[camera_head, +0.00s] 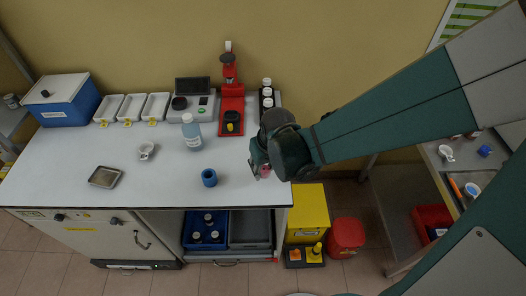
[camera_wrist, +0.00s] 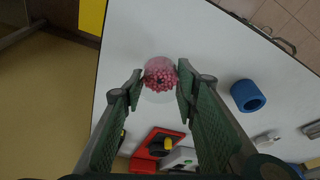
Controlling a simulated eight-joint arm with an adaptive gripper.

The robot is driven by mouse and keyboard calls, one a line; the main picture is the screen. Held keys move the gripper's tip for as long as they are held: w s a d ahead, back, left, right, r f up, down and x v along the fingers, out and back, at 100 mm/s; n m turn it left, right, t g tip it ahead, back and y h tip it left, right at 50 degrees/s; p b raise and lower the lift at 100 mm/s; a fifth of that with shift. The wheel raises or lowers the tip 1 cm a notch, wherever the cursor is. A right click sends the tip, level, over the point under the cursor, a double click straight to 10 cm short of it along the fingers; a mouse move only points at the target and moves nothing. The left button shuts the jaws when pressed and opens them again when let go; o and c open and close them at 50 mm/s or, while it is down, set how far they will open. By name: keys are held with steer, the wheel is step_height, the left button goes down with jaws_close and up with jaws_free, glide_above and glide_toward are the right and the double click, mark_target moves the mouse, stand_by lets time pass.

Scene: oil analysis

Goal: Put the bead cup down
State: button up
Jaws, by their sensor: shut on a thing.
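The bead cup (camera_wrist: 160,78) is a clear cup full of pink-red beads. In the wrist view it sits between the two fingertips of my gripper (camera_wrist: 158,88), which are shut on it. In the head view my gripper (camera_head: 262,171) is over the right end of the white bench (camera_head: 130,185), and only a little pink of the cup (camera_head: 265,171) shows beside it. I cannot tell whether the cup touches the bench top.
A blue ring-shaped holder (camera_head: 209,178) stands left of my gripper. The bench's right edge is close by. Front-middle bench is clear.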

mark_target(265, 171)
steer(key=shift+f+b, duration=0.4)
steer(key=shift+f, duration=1.7)
steer(key=shift+f, duration=0.15)
steer(key=o, duration=0.9)
steer(key=shift+r, duration=0.3)
steer(key=shift+p+v, duration=1.1)
steer(key=shift+v, duration=4.75)
steer(key=shift+s, duration=0.1)
steer(key=shift+d+r, duration=0.1)
steer(key=shift+d, duration=0.05)
